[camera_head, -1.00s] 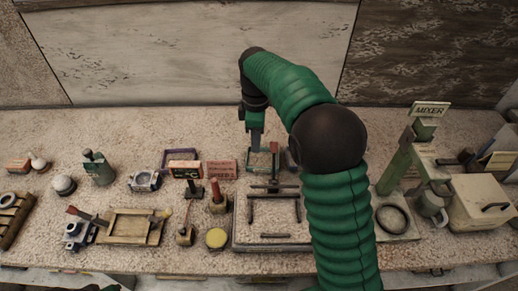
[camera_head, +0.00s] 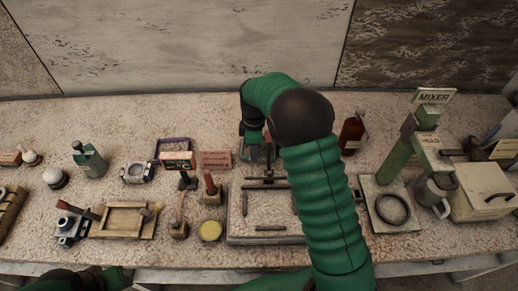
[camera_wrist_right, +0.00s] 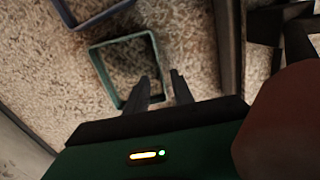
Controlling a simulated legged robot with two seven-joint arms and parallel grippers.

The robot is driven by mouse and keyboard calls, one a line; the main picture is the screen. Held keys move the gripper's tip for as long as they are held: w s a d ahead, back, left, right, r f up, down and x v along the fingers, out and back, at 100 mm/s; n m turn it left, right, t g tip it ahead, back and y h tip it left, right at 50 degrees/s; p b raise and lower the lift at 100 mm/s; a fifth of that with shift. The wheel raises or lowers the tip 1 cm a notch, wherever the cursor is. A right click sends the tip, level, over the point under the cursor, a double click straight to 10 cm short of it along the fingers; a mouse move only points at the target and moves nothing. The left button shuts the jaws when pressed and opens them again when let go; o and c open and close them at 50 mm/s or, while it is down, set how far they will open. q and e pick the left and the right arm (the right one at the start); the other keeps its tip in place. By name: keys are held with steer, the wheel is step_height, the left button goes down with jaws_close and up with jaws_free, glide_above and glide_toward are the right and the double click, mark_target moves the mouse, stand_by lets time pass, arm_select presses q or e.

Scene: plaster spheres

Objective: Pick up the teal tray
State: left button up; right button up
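The teal tray (camera_wrist_right: 100,72) is a small open square frame on the speckled bench. In the head view only part of its left side (camera_head: 240,151) shows; my right arm and gripper cover the rest. My right gripper (camera_wrist_right: 163,85) points down at the tray, its two dark fingers apart. The fingers appear on either side of the tray's right wall; whether they touch it I cannot tell. In the head view the right gripper (camera_head: 257,154) is partly hidden by its own arm. Only dark and green parts of my left arm show at the bottom edge.
A purple tray (camera_head: 158,147) and brick-like blocks (camera_head: 216,159) lie left of the teal tray. A large grey tray (camera_head: 236,239) with dark bars is in front. A brown bottle (camera_head: 352,134) and the mixer (camera_head: 396,157) stand to the right. The bench behind is clear.

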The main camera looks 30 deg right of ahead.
step_height(320, 180, down, 2)
steer(key=shift+d+f, duration=0.15)
steer(key=shift+f, duration=0.05)
steer(key=shift+w+a+r, duration=0.1)
steer(key=shift+a, duration=0.55)
steer(key=shift+c, duration=0.9)
steer(key=shift+r, duration=0.1)
jaws_close()
steer(key=shift+d, duration=0.3)
steer(key=shift+a, duration=0.15)
